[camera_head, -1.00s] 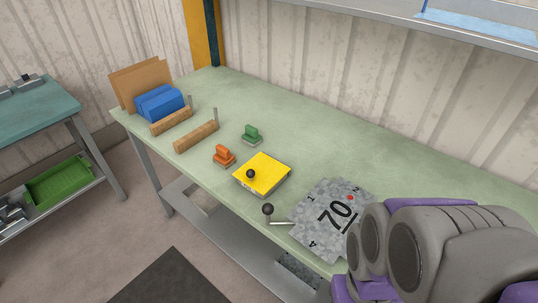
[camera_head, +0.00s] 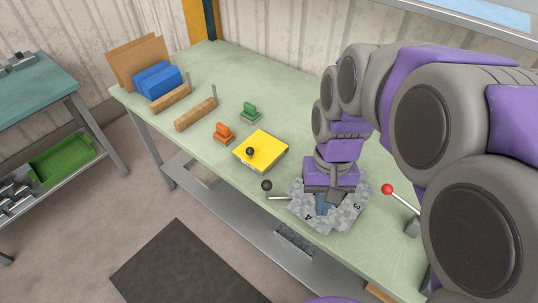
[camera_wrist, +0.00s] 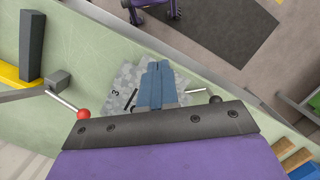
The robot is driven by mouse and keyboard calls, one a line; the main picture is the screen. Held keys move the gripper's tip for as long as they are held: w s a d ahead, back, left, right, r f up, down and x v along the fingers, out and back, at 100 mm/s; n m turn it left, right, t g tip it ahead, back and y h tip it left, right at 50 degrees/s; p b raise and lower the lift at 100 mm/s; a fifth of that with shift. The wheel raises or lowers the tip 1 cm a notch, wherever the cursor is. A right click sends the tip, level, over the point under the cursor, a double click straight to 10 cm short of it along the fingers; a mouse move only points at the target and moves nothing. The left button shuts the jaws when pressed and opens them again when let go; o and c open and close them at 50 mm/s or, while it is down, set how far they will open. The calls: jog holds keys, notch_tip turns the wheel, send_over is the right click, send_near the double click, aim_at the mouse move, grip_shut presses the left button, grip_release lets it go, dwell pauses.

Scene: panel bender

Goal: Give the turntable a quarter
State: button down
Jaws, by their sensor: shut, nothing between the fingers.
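The turntable (camera_head: 347,217) is a grey speckled plate on the green bench, marked with numbers. Its 4 faces the lower left and its 3 the right in the head view; my gripper hides much of it. A short rod with a black knob (camera_head: 267,185) stands at its left. My gripper (camera_head: 322,205) is over the plate, pointing down, with its blue-grey fingers together and nothing between them. In the wrist view the fingers (camera_wrist: 156,82) cover the middle of the plate (camera_wrist: 126,78), and the black knob (camera_wrist: 215,99) shows right of them. I cannot tell whether they touch the plate.
A red-knobbed lever (camera_head: 387,189) stands right of the plate, close to my arm. A yellow block (camera_head: 264,147) with a black knob, an orange piece (camera_head: 224,132) and a green piece (camera_head: 249,112) stand to the left. Blue blocks (camera_head: 158,79) are at the far left end.

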jog(key=w+a+p, duration=0.5)
jog(key=w, duration=0.7)
jog(key=w+a+f+m+g+p, duration=0.1)
jog(key=w+a+p, duration=0.4)
jog(key=w, duration=0.8)
jog(key=shift+w+a+f+p, duration=0.15)
jog(key=shift+a+f+p, duration=0.15)
jog(key=shift+a+p, duration=0.15)
jog(key=shift+f, duration=0.1)
jog(key=s+f+b, duration=0.1)
jog(key=s+f, duration=0.6)
jog(key=f, duration=0.3)
jog(key=shift+a, duration=0.2)
jog(key=shift+a+f, duration=0.1)
jog(key=shift+a, duration=0.05)
